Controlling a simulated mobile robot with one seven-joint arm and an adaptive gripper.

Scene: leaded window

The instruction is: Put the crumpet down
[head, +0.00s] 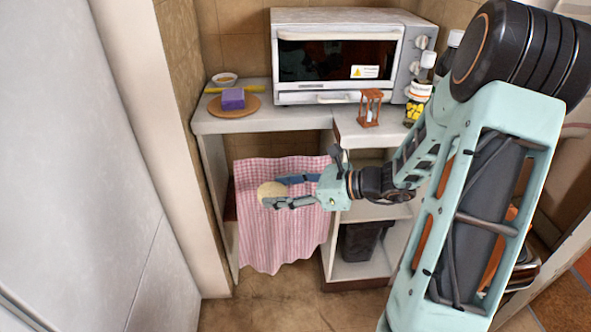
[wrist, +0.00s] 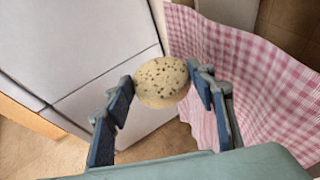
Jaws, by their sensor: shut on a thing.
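The crumpet (wrist: 162,84) is round, pale yellow and dotted with dark holes on its face. My gripper (head: 286,192) is shut on it, with its two blue-grey fingers on opposite sides of its edge. In the head view the crumpet (head: 269,192) is in the air in front of a pink checked cloth, below the level of the counter top. In the wrist view my gripper (wrist: 162,92) has the crumpet at its fingertips, with the floor and a pale cabinet side behind it.
The pink checked cloth (head: 275,235) hangs from under the counter (head: 262,122). On the counter are a round wooden board (head: 222,110) with a purple block (head: 233,99), a small bowl (head: 224,79), a toaster oven (head: 338,89), an hourglass (head: 370,107) and bottles (head: 417,101). A dark bin (head: 358,242) stands below.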

